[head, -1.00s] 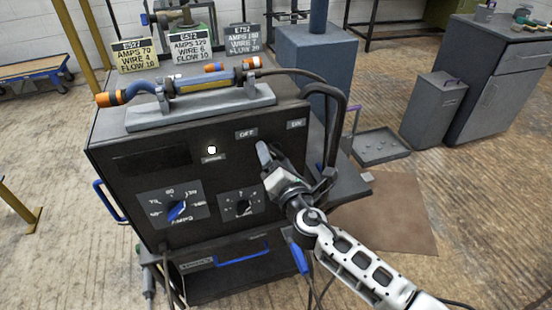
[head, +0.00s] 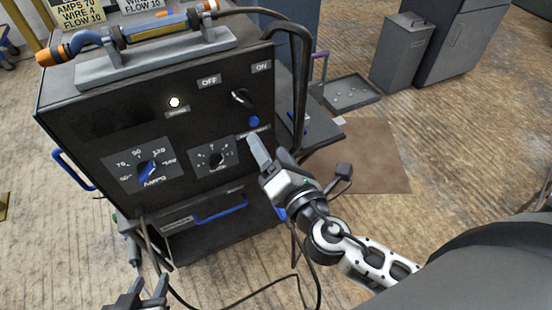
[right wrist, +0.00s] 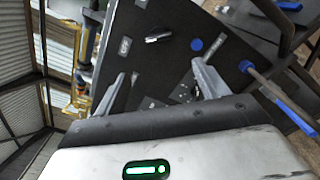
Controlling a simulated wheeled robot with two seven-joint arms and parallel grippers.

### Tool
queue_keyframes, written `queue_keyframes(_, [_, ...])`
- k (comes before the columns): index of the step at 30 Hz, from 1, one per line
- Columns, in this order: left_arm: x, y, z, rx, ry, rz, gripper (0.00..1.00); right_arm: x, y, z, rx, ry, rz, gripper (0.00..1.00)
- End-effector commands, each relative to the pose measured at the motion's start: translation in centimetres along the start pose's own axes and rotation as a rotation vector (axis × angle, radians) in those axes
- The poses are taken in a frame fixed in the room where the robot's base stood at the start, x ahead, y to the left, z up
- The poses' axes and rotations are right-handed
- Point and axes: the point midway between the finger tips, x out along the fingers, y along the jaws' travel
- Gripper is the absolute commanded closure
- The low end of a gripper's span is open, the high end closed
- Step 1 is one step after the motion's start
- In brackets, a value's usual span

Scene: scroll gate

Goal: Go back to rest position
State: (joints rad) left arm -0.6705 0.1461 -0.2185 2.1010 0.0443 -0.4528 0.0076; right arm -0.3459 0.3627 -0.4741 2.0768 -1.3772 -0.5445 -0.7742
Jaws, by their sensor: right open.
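The dark welding machine (head: 110,155) fills the left of the head view. Its front panel carries an amps dial (head: 147,168), a smaller dial (head: 216,158), a white light (head: 174,103), a switch knob (head: 241,97) below the OFF and ON labels, and a blue button (head: 253,121). My right gripper (head: 268,153) is open and empty before the panel, below the blue button. The knob (right wrist: 158,38) and blue button (right wrist: 197,44) show beyond its open fingers (right wrist: 160,82) in the right wrist view. My left gripper (head: 150,289) is open and empty at the bottom edge.
A torch (head: 130,32) lies in a grey holder on the machine's top. Black cables hang at the machine's right side and cross the floor. A low tray (head: 352,92), a grey bin (head: 402,55) and a brown mat (head: 365,155) lie to the right. Bare floor surrounds them.

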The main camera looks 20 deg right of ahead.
Motion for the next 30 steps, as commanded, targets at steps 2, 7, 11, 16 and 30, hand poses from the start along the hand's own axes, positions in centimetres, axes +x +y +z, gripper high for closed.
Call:
queue_keyframes(2, [0.1,0.0,0.1,-0.005,0.004,0.002,0.64,-0.8,-0.1,-0.1,-0.001,0.001,0.0,0.27])
queue_keyframes(7, [0.0,0.1,0.2,-0.008,0.002,0.003,0.64,-1.5,0.0,0.0,-0.001,0.0,0.001,0.27])
queue_keyframes(11, [0.0,0.1,0.2,-0.009,0.002,0.002,0.64,-1.5,0.0,0.1,-0.001,0.0,0.001,0.27])
queue_keyframes(16, [0.0,0.0,0.2,-0.009,0.002,0.002,0.64,-1.4,0.0,0.0,-0.001,0.0,0.001,0.27])
queue_keyframes(30, [0.0,0.0,0.2,-0.008,0.001,0.001,0.64,-3.5,-5.0,-3.6,0.671,0.099,-0.269,0.27])
